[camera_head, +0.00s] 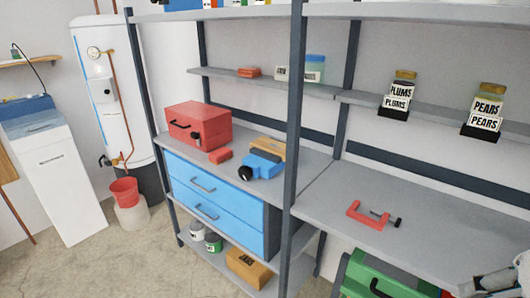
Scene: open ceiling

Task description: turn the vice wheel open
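A blue vice-like device (262,163) sits on the grey bench, above the blue drawers. A small dark round part, which looks like its wheel (245,173), is at its lower left end, facing the front edge. How far the wheel is turned, and whether the jaws are apart, is too small to tell. My gripper's fingers cannot be made out. A blurred grey and white shape at the bottom right corner may be part of my arm, well apart from the vice.
A red toolbox (198,126) and small red block (220,156) stand left of the vice; a tan item (270,147) is behind it. A dark shelf post (293,120) rises just right. A red clamp (368,214) lies on the right bench. Floor (150,255) is clear in front.

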